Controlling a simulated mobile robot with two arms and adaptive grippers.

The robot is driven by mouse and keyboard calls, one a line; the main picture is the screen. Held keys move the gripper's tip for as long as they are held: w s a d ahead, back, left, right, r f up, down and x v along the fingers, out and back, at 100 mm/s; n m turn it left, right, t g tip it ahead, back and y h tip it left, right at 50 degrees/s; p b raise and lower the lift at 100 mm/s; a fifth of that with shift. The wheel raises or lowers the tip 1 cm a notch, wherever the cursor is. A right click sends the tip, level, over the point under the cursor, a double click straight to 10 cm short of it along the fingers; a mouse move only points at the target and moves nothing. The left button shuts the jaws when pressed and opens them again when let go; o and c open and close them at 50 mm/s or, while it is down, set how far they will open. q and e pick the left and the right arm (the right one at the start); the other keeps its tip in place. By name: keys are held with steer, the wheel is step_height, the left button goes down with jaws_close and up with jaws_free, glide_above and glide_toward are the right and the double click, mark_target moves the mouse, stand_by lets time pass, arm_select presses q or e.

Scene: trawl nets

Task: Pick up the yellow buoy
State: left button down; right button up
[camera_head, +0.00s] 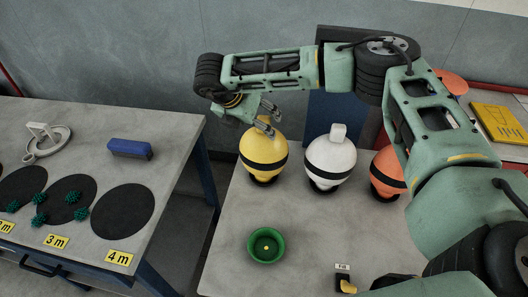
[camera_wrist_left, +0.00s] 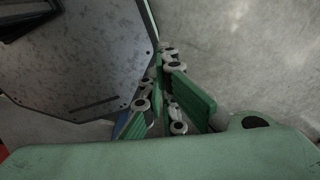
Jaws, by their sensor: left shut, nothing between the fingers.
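The yellow buoy (camera_head: 263,160), with a black band, stands upright in a dark ring on the grey table, left of the other buoys. My right gripper (camera_head: 273,122) reaches in from the right and is at the top of the yellow buoy, its fingers beside the knob. The fingers partly cover the knob, and I cannot tell whether they are closed on it. My left gripper (camera_wrist_left: 166,104) shows only in the left wrist view, shut and empty, away from the buoys.
A white buoy (camera_head: 331,160) and an orange buoy (camera_head: 387,174) stand right of the yellow one, the orange one partly behind my arm. A green bowl (camera_head: 266,246) is nearer on the table. A side table (camera_head: 170,130) on the left holds black discs and a blue block (camera_head: 130,148).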

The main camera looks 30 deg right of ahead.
steer(key=shift+w+d+f, duration=0.1)
steer(key=shift+d+f, duration=0.05)
steer(key=shift+f, duration=0.3)
steer(key=c, duration=1.7)
arm_select(q)
steer(key=shift+w+d+r, duration=0.2)
steer(key=shift+w+d, duration=0.3)
steer(key=shift+w, duration=0.3)
arm_select(e)
steer(key=shift+s, duration=0.25)
jaws_close()
arm_select(q)
steer(key=shift+w, duration=0.1)
